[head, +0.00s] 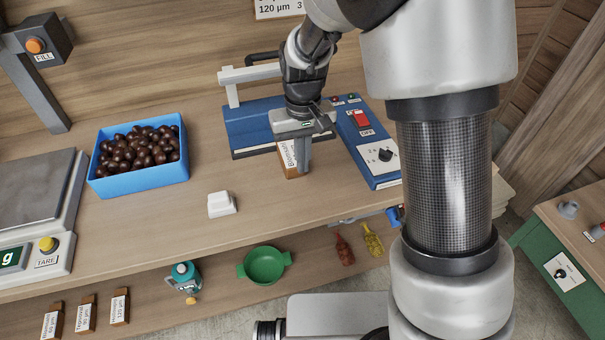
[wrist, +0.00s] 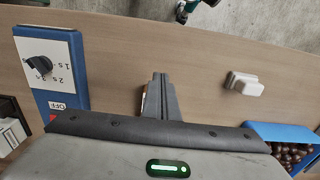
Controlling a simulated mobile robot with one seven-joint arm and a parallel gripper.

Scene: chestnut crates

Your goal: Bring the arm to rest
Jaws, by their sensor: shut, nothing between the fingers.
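My arm reaches over the wooden bench (head: 330,215) from the right side of the head view. My gripper (head: 303,165) points down, shut and empty, in front of the blue machine (head: 252,124). It also shows in the wrist view (wrist: 160,85), with its fingers together above the bench. A small brown packet with a white label (head: 287,160) stands just behind and left of the fingers in the head view. It is partly hidden, and I cannot tell whether they touch.
A blue crate of chestnuts (head: 137,177) and a scale (head: 50,213) stand at left. A white block (head: 221,204) lies on the bench; it also shows in the wrist view (wrist: 244,83). The machine's switch panel (head: 371,145) is right of my gripper. A green bowl (head: 265,265) sits lower down.

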